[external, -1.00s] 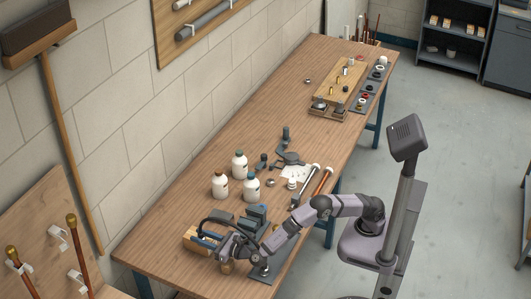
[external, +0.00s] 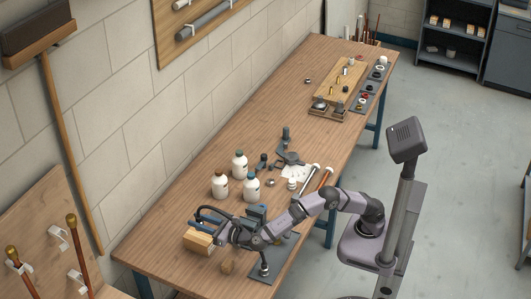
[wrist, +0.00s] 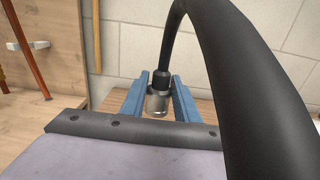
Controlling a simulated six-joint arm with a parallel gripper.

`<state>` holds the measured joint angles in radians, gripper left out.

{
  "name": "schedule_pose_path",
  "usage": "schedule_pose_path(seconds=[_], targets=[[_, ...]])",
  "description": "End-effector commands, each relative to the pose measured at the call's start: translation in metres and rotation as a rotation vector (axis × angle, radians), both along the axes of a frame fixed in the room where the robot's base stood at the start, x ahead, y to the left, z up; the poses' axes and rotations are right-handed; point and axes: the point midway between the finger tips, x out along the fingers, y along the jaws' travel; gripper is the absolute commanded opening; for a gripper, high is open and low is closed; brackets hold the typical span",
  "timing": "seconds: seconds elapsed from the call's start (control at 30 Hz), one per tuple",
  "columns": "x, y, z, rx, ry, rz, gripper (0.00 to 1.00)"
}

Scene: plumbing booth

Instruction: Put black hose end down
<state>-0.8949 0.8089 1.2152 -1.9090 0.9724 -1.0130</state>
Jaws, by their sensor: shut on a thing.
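The black hose (wrist: 240,70) arcs large across the wrist view and bends down to its end, which carries a silver metal fitting (wrist: 158,102). My gripper (wrist: 157,88) has its two blue fingers shut on this hose end, one on each side. In the external view my gripper (external: 203,226) is at the near left of the bench, by the wooden block (external: 197,241). The hose shows there as a thin dark arc (external: 212,209) above the fingers. What lies directly under the fitting is hidden.
Three white bottles (external: 220,186) stand behind my gripper. The bench's left corner (external: 150,252) is clear.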

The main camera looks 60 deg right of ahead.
Motion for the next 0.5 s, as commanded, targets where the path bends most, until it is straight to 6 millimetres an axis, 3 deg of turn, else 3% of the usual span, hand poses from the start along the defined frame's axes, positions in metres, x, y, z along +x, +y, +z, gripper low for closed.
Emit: schedule_pose_path(seconds=[0.23,0.5], targets=[[0.003,0.0,0.01,0.001,-0.001,0.0,0.02],[0.028,-0.001,0.012,0.002,-0.001,0.012,0.02]])
